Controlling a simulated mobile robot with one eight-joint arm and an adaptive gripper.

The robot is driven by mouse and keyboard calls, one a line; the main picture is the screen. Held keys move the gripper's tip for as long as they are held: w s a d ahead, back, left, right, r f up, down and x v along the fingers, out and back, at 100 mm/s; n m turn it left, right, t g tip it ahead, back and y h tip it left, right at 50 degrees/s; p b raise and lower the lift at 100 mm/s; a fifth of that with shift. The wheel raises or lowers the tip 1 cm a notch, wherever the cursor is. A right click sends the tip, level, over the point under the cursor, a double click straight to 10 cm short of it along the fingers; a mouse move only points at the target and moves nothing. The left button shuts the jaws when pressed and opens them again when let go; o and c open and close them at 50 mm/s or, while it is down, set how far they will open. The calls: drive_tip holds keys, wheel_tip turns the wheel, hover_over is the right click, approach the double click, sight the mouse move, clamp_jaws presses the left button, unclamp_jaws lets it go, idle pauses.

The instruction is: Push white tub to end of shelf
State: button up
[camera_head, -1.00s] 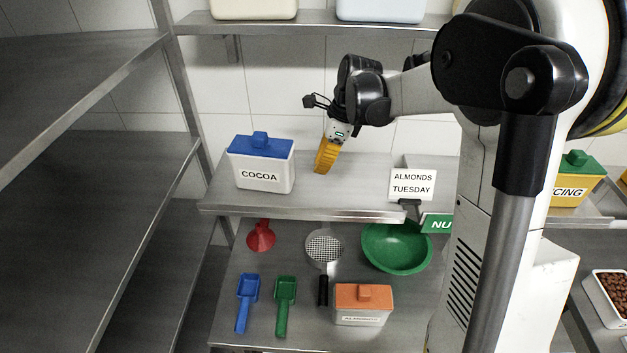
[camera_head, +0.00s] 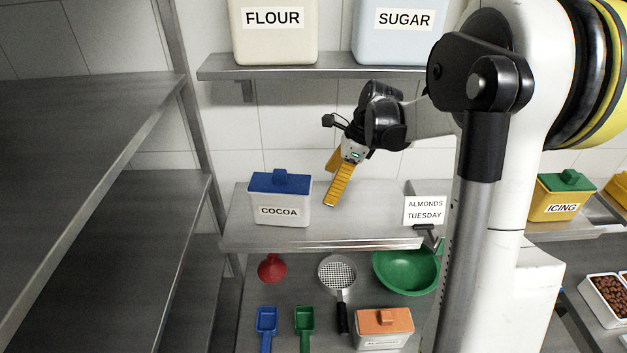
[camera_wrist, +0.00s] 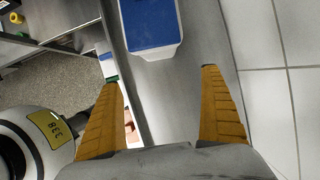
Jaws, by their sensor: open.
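The white tub (camera_head: 281,210) with a blue lid and a COCOA label stands upright near the left end of the middle metal shelf (camera_head: 340,231). In the wrist view its blue lid (camera_wrist: 150,22) shows at the top, ahead of and between my fingers. My gripper (camera_head: 334,190) has yellow fingers spread apart and empty. It is just right of the tub, with its fingers pointing down over the shelf. A gap shows between the fingers and the tub.
An ALMONDS TUESDAY sign (camera_head: 424,210) stands at the shelf's right. The upper shelf holds flour (camera_head: 274,40) and sugar (camera_head: 400,42) tubs. Below are a red funnel (camera_head: 271,268), a sieve (camera_head: 337,271), a green bowl (camera_head: 405,272), scoops and an orange-lidded tub (camera_head: 384,328).

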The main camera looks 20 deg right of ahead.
sight(289, 182)
drive_tip(key=w+a+p, duration=0.1)
drive_tip(key=a, duration=0.2)
drive_tip(key=w+a+p, duration=0.1)
drive_tip(key=w+a, duration=0.1)
drive_tip(key=a, duration=0.1)
drive_tip(key=w+a, duration=0.2)
drive_tip(key=a, duration=0.1)
drive_tip(key=shift+r+p, duration=0.15)
drive_tip(key=shift+p, duration=0.25)
drive_tip(key=x, duration=0.3)
drive_tip(key=shift+w+a+f, duration=0.2)
drive_tip(key=shift+a+f, duration=0.05)
drive_tip(key=shift+f, duration=0.05)
drive_tip(key=shift+p+x, duration=0.3)
drive_tip(key=shift+x, duration=0.45)
drive_tip(key=c, duration=1.5)
